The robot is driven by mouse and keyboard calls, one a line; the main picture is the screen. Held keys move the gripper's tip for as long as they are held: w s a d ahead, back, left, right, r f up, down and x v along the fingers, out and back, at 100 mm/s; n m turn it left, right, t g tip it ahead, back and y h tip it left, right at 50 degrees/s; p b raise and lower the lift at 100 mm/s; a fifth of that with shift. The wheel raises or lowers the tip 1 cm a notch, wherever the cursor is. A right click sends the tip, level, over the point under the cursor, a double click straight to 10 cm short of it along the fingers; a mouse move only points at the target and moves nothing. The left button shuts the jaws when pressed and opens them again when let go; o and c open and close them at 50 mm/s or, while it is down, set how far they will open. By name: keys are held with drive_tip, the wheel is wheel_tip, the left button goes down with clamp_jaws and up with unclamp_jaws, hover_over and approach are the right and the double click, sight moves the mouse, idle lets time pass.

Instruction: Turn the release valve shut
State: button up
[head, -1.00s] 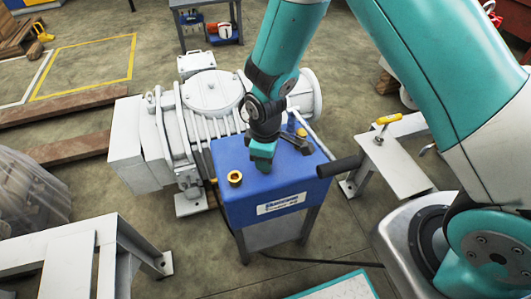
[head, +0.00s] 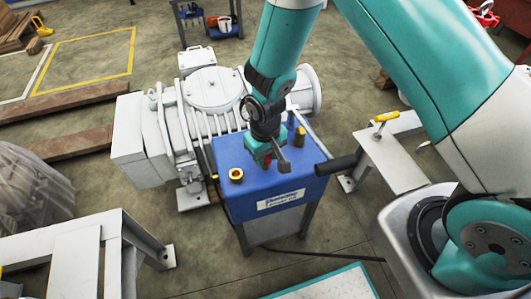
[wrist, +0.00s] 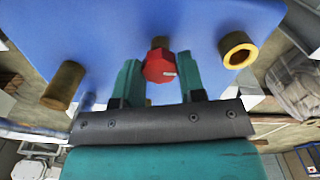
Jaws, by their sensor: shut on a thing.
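In the head view my gripper (head: 264,156) points down over the box top, and only a bit of the red knob (head: 267,160) shows beside the fingers. My gripper is shut on the knob. The knob's lower part is mostly hidden.
An open brass fitting (head: 236,175) stands left of my gripper and a brass post (head: 300,137) stands to its right. A lever with a black grip (head: 336,167) sticks out at the box's right. A large white pump (head: 212,92) stands close behind.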

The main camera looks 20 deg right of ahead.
idle(0.4)
drive_tip(key=o, duration=0.9)
drive_tip(key=shift+o, duration=0.2)
wheel_tip(320, 180, up, 17)
drive_tip(key=p, duration=0.1)
drive_tip(key=shift+r+p, duration=0.2)
drive_tip(key=shift+p, duration=0.2)
drive_tip(key=s+r+n+y+p, duration=0.2)
drive_tip(key=s+r+p, duration=0.2)
drive_tip(key=s+r, duration=0.5)
drive_tip(key=s+d+r+n+y+p, duration=0.1)
drive_tip(key=s+r+y+p, duration=0.1)
drive_tip(key=s+r+p, duration=0.3)
drive_tip(key=s+r, duration=0.4)
drive_tip(key=r, duration=0.7)
drive_tip(key=shift+s+n, duration=0.15)
drive_tip(key=shift+n, duration=0.25)
